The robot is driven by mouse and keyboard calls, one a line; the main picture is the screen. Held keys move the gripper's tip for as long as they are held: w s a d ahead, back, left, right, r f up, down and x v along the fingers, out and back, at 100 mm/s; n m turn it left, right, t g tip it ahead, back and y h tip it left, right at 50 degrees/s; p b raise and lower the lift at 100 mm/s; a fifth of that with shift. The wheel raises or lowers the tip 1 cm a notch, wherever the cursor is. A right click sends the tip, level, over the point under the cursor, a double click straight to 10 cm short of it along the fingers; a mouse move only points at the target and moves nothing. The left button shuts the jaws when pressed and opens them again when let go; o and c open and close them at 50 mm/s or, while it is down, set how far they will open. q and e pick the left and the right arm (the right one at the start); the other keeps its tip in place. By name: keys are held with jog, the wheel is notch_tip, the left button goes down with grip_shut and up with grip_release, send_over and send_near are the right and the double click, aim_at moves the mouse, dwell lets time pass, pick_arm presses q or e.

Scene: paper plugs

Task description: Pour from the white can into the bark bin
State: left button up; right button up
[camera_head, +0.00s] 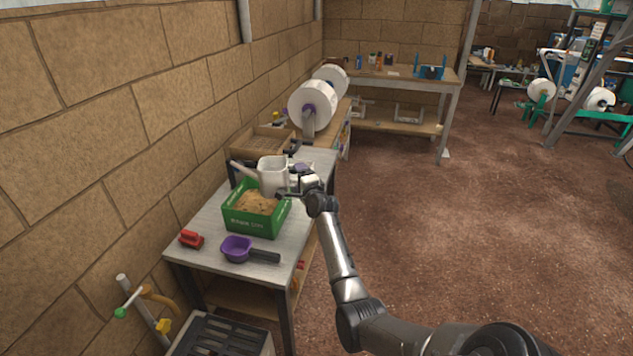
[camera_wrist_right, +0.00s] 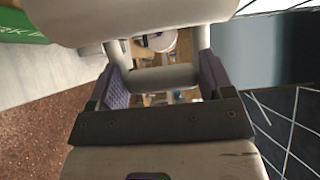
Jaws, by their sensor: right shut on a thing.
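The white can (camera_head: 272,176) with a long spout stands out at the back edge of the green bark bin (camera_head: 256,222), its spout toward the left. The bin holds loose brown bark. My right gripper (camera_head: 308,184) is right of the can and shut on its handle. In the right wrist view, the can (camera_wrist_right: 130,12) fills the top, and its handle (camera_wrist_right: 165,78) lies between the purple-padded fingers. A corner of the green bin (camera_wrist_right: 20,25) shows at top left there. I cannot tell how high the can is held. My left gripper is not in view.
A purple scoop (camera_head: 237,248) with a dark handle and a red item (camera_head: 191,239) lie on the bench in front of the bin. A wooden tray (camera_head: 262,141) and large white rolls (camera_head: 312,103) stand behind. A brick wall is close on the left.

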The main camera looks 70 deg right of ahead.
jog(key=s+d+f+m+g+h+b, duration=0.1)
jog(key=s+d+f+b, duration=0.2)
jog(key=d+f+b, duration=0.3)
jog(key=shift+n+g, duration=0.4)
jog(key=shift+n, duration=0.3)
jog(key=r+p, duration=0.2)
jog(key=p, duration=0.1)
jog(key=r+p, duration=0.1)
jog(key=r, duration=0.1)
jog(key=shift+s+a+p, duration=0.1)
jog(key=shift+s+p, duration=0.2)
jog(key=shift+r, duration=0.1)
jog(key=shift+s+r+n+g, duration=0.15)
jog(key=shift+s+r+n, duration=0.1)
jog(key=shift+r, duration=0.4)
jog(key=shift+s+r+n+g, duration=0.15)
jog(key=shift+r+n, duration=0.1)
jog(key=shift+r, duration=0.35)
